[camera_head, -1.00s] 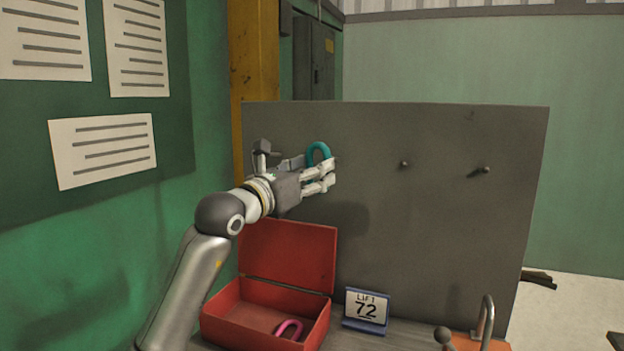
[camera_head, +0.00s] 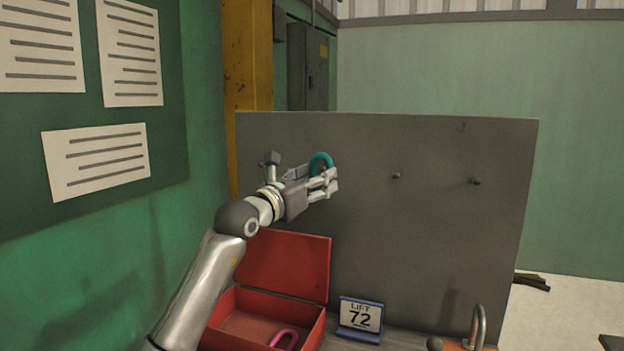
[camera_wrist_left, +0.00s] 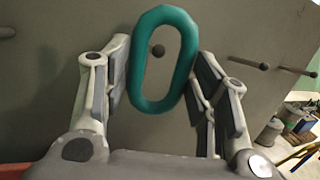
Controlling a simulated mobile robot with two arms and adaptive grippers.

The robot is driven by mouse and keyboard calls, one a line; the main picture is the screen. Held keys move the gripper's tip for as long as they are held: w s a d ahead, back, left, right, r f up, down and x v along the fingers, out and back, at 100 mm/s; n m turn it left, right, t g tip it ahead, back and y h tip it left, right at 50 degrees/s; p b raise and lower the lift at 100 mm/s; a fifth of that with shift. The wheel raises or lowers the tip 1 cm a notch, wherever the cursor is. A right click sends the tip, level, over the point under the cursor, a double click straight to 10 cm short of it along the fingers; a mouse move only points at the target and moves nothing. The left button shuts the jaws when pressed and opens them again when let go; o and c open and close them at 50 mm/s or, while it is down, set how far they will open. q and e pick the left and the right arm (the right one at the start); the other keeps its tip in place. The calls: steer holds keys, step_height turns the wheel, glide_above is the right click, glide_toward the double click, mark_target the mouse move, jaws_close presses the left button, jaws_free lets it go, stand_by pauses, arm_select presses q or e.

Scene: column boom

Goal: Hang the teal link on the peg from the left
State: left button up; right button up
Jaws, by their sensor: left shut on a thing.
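The teal link (camera_head: 320,160) is an oblong ring held upright in front of the grey board (camera_head: 420,240). My left gripper (camera_head: 329,184) is shut on it. In the left wrist view, the teal link (camera_wrist_left: 139,62) stands between the two fingers (camera_wrist_left: 160,92). The round end of a peg (camera_wrist_left: 157,50) shows through its opening. I cannot tell whether the peg passes through the link or stays behind it. In the head view two pegs, one nearer (camera_head: 396,175) and one farther right (camera_head: 476,181), are bare. My right gripper is not in view.
An open red box (camera_head: 262,306) with a pink link (camera_head: 285,338) stands below my left arm. A sign reading LIFT 72 (camera_head: 360,318) stands beside it. An orange item with a grey hook (camera_head: 479,327) is at the lower right. The board's middle is clear.

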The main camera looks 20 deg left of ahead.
arm_select(q)
steer(key=w, duration=0.1)
steer(key=w+f, duration=0.1)
steer(key=w, duration=0.3)
steer(key=shift+w+d+f+p, duration=0.1)
steer(key=shift+f+p, duration=0.2)
steer(key=shift+p, duration=0.05)
stand_by(0.6)
steer(key=o, duration=1.2)
